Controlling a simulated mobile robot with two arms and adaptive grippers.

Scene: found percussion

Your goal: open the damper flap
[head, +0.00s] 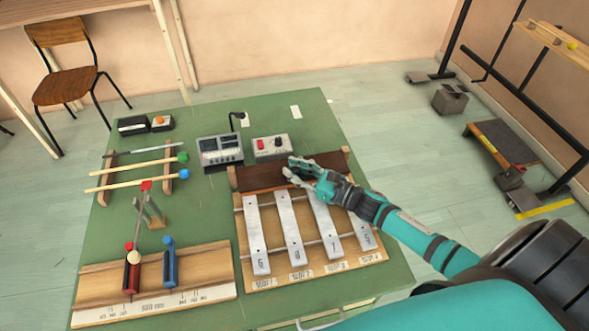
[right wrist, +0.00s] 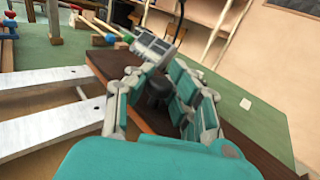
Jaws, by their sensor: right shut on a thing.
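The damper flap (head: 262,178) is a dark brown board across the back of the metal-bar instrument, by the far ends of its pale bars (head: 292,235). It also shows in the right wrist view (right wrist: 105,62). My right gripper (head: 291,171) is over the middle of the flap. In the right wrist view its fingers are closed around a dark round knob (right wrist: 157,90) on the flap. The fingers hide part of the knob and board. The flap's exact tilt is hard to tell. My left gripper is not in view.
Just behind the flap stand a grey meter box (head: 221,152) and a box with a red button (head: 271,148). Left are mallets on a rack (head: 168,188) and a wooden board with red and blue handles (head: 205,268). The green table's back right is mostly clear.

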